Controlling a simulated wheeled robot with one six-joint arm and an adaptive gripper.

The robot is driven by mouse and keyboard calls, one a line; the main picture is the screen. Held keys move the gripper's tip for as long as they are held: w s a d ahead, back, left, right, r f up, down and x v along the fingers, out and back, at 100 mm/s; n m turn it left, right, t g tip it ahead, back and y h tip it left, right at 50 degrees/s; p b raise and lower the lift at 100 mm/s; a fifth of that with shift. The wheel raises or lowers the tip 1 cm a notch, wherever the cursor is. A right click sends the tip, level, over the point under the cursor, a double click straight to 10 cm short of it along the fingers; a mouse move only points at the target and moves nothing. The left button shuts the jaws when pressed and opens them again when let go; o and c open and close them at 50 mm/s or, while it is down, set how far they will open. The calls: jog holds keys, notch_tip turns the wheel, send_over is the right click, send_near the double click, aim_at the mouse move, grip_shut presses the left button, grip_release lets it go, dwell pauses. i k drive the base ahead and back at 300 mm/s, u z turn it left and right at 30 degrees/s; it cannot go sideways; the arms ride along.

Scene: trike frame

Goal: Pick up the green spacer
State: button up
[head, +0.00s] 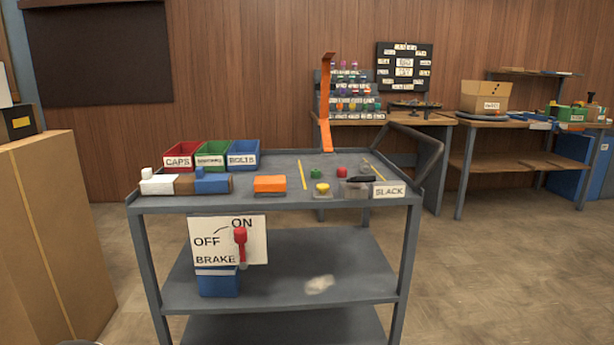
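A green bin (212,154) with a hard-to-read label stands on the grey cart (270,204), between a red bin (180,155) marked CAPS and a blue bin (243,154) marked BOLTS. What lies inside the bins is hidden. My gripper is not in view.
The cart top carries an orange block (270,184), a red piece (342,172), a yellow knob (322,189) and a SLACK sign (389,190). A tall orange strip (327,100) rises behind. Cardboard boxes (50,220) stand left. The floor at right is clear.

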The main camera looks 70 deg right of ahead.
aim_at(315, 174)
jog(key=k, duration=0.95)
jog(key=z, duration=1.15)
jog(key=i, duration=0.25)
